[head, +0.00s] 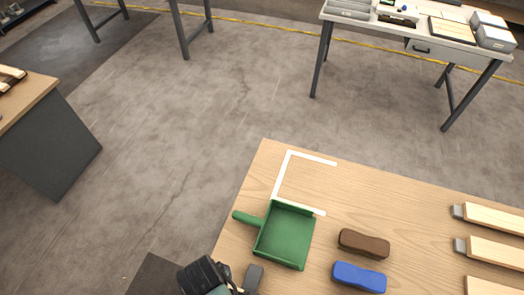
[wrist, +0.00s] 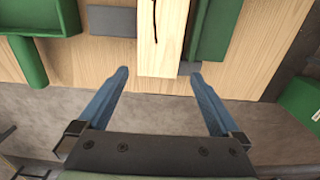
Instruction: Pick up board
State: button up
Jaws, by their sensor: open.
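A pale wooden board (wrist: 162,38) with a thin dark crack line shows in the wrist view, its near end close to the table's edge. My gripper (wrist: 159,74) is open and empty. Its two blue fingertips lie to the left and right of the board's near end in the picture, with gaps on both sides. I cannot tell whether the tips are above the board or level with it. In the head view the fingertips and this board are not clearly visible; dark parts of my arm show at the bottom.
A green dustpan (head: 286,236), a brown brush (head: 363,243) and a blue brush (head: 358,277) lie on the wooden table (head: 400,205). Several boards with grey ends (head: 494,217) lie at the right. A long green piece (wrist: 215,32) lies close along the board's right side.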

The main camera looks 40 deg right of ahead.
jog(key=shift+w+f, duration=0.15)
jog(key=shift+f, duration=1.65)
jog(key=shift+c, duration=0.2)
jog(key=c, duration=1.5)
jog(key=shift+o, duration=0.2)
jog(key=shift+r, duration=0.1)
